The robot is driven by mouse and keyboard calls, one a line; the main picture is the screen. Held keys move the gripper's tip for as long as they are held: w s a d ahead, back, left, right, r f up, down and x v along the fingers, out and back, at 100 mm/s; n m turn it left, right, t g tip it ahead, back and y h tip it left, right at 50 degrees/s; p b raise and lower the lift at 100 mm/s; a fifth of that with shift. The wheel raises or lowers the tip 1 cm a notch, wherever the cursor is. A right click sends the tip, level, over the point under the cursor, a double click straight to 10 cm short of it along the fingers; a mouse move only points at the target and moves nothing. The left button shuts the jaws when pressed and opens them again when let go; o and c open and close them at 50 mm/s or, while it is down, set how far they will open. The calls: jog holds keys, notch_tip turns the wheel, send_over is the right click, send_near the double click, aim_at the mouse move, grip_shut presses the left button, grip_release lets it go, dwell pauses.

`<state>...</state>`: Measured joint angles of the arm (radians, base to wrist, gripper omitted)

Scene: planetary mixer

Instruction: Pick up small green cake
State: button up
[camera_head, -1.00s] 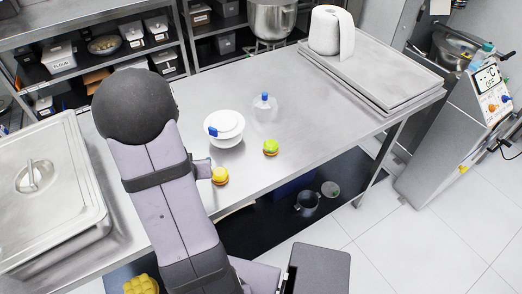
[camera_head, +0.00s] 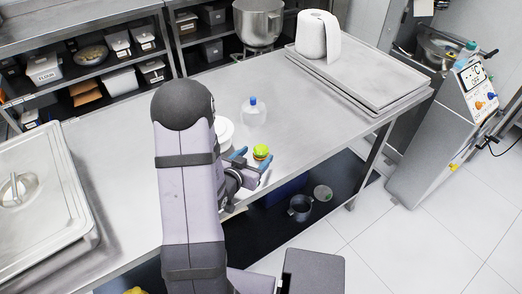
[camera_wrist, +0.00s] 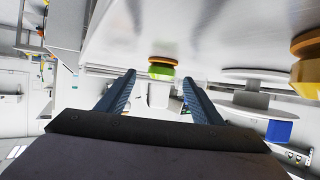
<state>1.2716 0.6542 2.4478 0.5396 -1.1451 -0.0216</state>
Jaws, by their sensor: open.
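The small green cake (camera_head: 261,151), with a bright green top and a darker base, sits on the steel table near its front edge. In the wrist view, which looks upside down, the green cake (camera_wrist: 161,71) shows beyond and between my fingertips. My gripper (camera_head: 254,164) is open, with blue fingers spread just in front of the cake. In the wrist view my gripper (camera_wrist: 158,80) has nothing between its fingers, and the cake appears a little past the tips.
A yellow cake (camera_wrist: 308,74) shows at the right of the wrist view. Trays and a paper roll (camera_head: 318,36) are at back right.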

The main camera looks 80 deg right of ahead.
aim_at(258, 153)
jog(key=shift+s+d+f+p, duration=0.1)
jog(key=shift+d+p, duration=0.15)
jog(key=shift+d, duration=0.1)
jog(key=shift+s+d+f+p, duration=0.1)
jog(key=shift+d+p, duration=0.15)
jog(key=shift+d, duration=0.1)
jog(key=shift+p+x, duration=0.65)
jog(key=shift+x, duration=1.25)
jog(key=shift+w+f, duration=0.1)
jog(key=shift+w, duration=0.1)
jog(key=c, duration=1.1)
